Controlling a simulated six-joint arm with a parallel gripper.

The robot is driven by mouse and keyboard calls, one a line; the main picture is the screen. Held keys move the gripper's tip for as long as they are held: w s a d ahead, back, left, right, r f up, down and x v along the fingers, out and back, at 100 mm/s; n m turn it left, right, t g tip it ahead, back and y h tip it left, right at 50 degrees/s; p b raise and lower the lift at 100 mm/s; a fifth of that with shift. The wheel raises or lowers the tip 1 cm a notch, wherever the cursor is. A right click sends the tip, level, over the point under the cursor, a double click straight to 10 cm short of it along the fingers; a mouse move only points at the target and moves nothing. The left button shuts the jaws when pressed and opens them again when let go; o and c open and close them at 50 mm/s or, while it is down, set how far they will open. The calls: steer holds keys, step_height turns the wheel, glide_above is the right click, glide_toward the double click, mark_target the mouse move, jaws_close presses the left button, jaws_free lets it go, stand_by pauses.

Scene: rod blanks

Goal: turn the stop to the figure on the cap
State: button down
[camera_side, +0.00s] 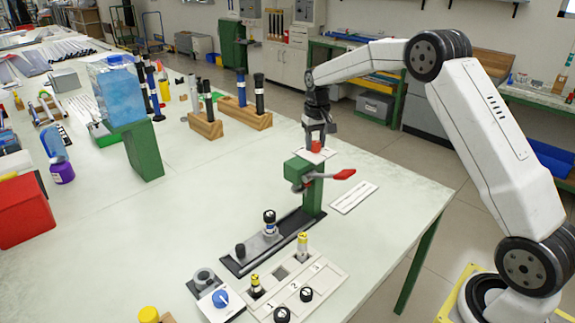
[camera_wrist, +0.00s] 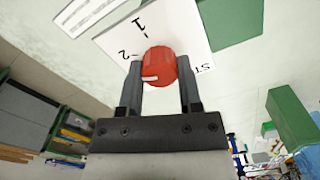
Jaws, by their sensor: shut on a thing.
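The stop is a red knob (camera_wrist: 160,66) on a white plate (camera_wrist: 184,30) marked 1, 2 and letters starting "ST". A white line on the knob's side points left, a little below the 2 tick. My gripper (camera_wrist: 158,84) is shut on the knob, one finger on each side. In the side view my gripper (camera_side: 317,138) points down at the red knob (camera_side: 316,147) on top of a green post (camera_side: 313,195). A black-capped piece (camera_side: 269,222) stands upright in the fixture below; the figure on its cap is too small to read.
A red-handled lever (camera_side: 345,174) sticks out right of the post. In front are a white board (camera_side: 325,285) numbered 1, 2, 3 with yellow-topped and black-capped pieces, and a blue dial (camera_side: 220,298). Wooden rod blocks (camera_side: 206,126) stand behind.

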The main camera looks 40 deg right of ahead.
mark_target(315, 143)
steer(key=shift+m, duration=0.8)
steer(key=shift+c, duration=1.4)
jaws_free()
steer(key=shift+r, duration=3.9)
steer(key=shift+s+a, duration=0.1)
